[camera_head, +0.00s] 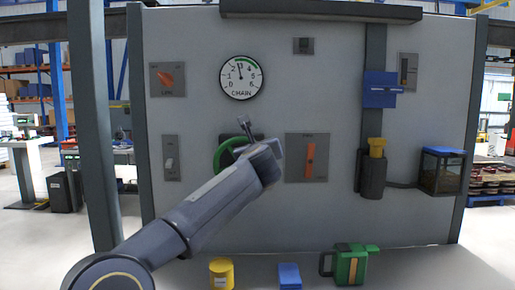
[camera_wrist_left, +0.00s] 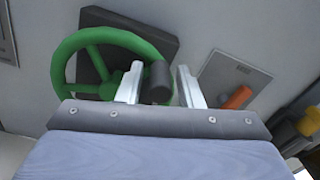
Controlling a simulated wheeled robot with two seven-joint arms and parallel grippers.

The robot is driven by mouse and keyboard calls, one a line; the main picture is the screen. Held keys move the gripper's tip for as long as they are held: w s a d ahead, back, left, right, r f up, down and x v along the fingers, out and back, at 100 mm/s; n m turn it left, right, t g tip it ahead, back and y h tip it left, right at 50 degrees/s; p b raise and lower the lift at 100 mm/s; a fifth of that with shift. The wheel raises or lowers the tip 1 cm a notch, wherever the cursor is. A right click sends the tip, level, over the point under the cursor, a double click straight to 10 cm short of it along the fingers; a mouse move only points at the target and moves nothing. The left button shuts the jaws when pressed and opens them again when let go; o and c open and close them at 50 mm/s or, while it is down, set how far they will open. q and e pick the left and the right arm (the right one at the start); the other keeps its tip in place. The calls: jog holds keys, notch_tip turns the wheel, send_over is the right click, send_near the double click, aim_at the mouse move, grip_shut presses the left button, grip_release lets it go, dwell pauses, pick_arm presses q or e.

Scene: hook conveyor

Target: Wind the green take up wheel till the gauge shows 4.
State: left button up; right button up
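The green take-up wheel (camera_head: 219,159) is on the grey panel, partly hidden behind my left gripper (camera_head: 258,135). In the left wrist view the wheel (camera_wrist_left: 62,68) has a dark crank knob (camera_wrist_left: 159,84) at its right side. The two silver fingers of my left gripper (camera_wrist_left: 162,75) stand on either side of the knob, with a narrow gap showing on each side. The chain gauge (camera_head: 241,77) hangs above the wheel; its needle points almost straight up, between 2 and 4. My right gripper is not in view.
A yellow can (camera_head: 221,273), a blue block (camera_head: 289,276) and a green jug (camera_head: 344,265) stand on the ledge below.

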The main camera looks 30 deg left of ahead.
pick_arm(q)
jog(key=shift+o, duration=0.5)
jog(key=shift+s, duration=0.1)
jog(key=shift+s+d, duration=0.15)
jog(key=shift+s, duration=0.1)
jog(key=b+v, duration=0.1)
jog(key=v, duration=0.6)
